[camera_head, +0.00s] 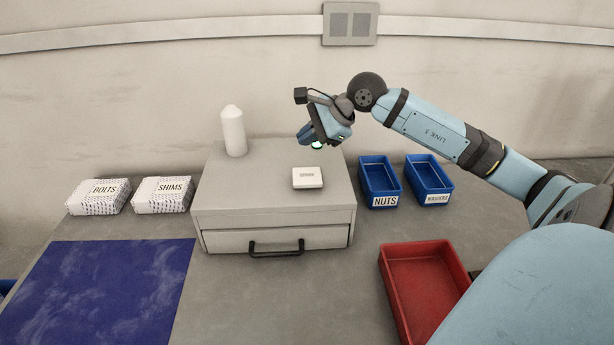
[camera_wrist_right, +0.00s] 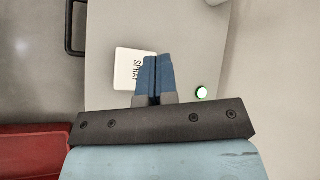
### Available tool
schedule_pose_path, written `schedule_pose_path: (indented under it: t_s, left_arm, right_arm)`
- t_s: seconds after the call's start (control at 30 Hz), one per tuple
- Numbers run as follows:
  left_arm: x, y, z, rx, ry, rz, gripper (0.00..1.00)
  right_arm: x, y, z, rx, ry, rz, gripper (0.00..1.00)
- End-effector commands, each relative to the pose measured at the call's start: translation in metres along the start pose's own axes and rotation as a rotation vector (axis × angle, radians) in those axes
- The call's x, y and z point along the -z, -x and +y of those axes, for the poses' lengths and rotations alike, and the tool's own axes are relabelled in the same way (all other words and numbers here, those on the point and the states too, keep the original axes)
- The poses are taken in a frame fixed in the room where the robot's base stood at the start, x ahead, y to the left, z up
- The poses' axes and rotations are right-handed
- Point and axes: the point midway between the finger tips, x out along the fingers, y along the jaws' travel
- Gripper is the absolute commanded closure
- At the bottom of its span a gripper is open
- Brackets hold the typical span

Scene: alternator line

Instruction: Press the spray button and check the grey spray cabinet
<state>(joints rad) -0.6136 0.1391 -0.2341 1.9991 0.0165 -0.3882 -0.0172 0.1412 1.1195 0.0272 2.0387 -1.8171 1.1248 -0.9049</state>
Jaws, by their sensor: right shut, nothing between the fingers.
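The grey spray cabinet (camera_head: 275,221) stands on the table with its front drawer (camera_head: 276,238) shut and a black handle (camera_head: 276,249) on it. On its top lies a white square block (camera_head: 307,178), whose lettering reads SPRAY in the right wrist view (camera_wrist_right: 123,75). A small round green-lit button or lamp (camera_wrist_right: 201,93) sits on the cabinet top; it is partly hidden under my gripper in the head view (camera_head: 317,145). My right gripper (camera_head: 304,134) is shut and empty above the cabinet top. In the wrist view its blue fingers overlap the block's edge, left of the green light. My left gripper is out of view.
A white bottle (camera_head: 233,131) stands at the cabinet's back left. Boxes of bolts (camera_head: 98,197) and shims (camera_head: 163,195) lie left, above a blue mat (camera_head: 105,285). Blue bins for nuts (camera_head: 383,202) and washers (camera_head: 432,199) and a red tray (camera_head: 395,290) are right.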

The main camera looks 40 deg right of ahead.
Motion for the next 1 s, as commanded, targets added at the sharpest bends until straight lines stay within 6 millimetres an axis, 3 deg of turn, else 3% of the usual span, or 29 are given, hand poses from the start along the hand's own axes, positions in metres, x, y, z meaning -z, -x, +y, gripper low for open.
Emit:
schedule_pose_path:
  t_s: [0.27,0.4,1.0]
  left_arm:
    - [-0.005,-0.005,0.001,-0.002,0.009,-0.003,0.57]
    - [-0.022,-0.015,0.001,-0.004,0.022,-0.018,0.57]
    - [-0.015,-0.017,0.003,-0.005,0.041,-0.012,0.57]
  right_arm:
    - [0.021,-0.029,0.022,-0.002,-0.003,-0.001,1.00]
    - [0.032,-0.044,0.032,0.000,0.001,0.000,1.00]
    - [0.035,-0.048,0.034,0.000,0.000,0.000,1.00]
